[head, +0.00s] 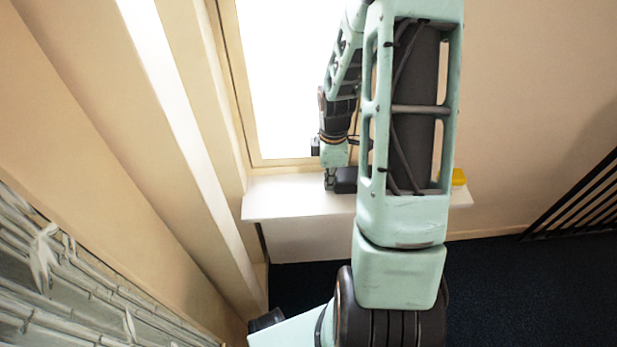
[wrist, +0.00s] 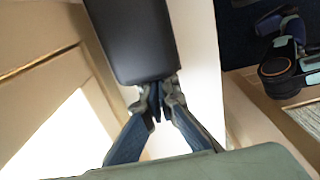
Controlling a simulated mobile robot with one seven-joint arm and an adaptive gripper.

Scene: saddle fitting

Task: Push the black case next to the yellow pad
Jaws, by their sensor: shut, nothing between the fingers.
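The black case (head: 346,180) lies on the white sill, with my arm hiding its right part. In the wrist view the black case (wrist: 133,40) is a dark slab with rounded corners, just beyond my fingertips. My gripper (head: 331,183) is on the case's left side, low over the sill. In the wrist view my gripper (wrist: 157,100) is shut and empty, its tips at the near edge of the case; I cannot tell whether they touch. The yellow pad (head: 458,177) is near the sill's right end, partly hidden by my arm, and is outside the wrist view.
The white sill (head: 290,203) runs beneath a bright window (head: 290,80); its front edge drops to a dark floor (head: 530,290). Dark slats (head: 585,195) stand at the right. My arm covers the stretch of sill between case and pad.

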